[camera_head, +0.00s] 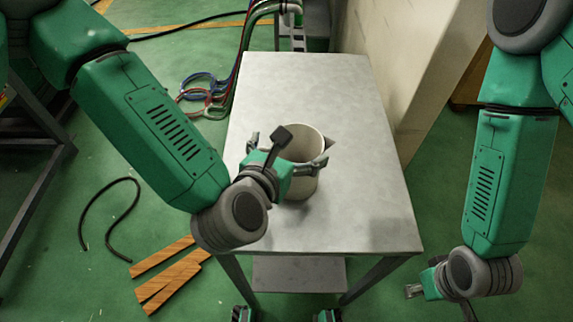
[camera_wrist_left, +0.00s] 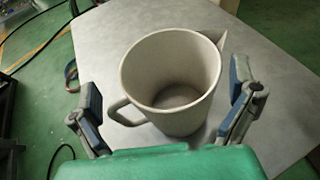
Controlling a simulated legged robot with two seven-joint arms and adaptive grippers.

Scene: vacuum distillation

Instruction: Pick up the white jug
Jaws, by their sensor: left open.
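The white jug (camera_head: 304,142) stands upright on the grey metal table, partly hidden by my left gripper in the head view. In the left wrist view the jug (camera_wrist_left: 170,80) shows its open, empty inside, its handle at the left and its spout at the upper right. My left gripper (camera_head: 289,155) is open, with one finger on either side of the jug. In the left wrist view the fingers (camera_wrist_left: 167,110) stand apart from the jug's wall, with gaps on both sides. My right gripper (camera_head: 420,290) hangs low to the right of the table; its jaws are too small to judge.
The grey table (camera_head: 365,215) is otherwise bare. Hoses and cables (camera_head: 215,100) lie at its upper left. A pale wall or cabinet (camera_head: 400,60) stands at its right. Wooden planks (camera_head: 170,275) and a black hose (camera_head: 108,215) lie on the green floor at the left.

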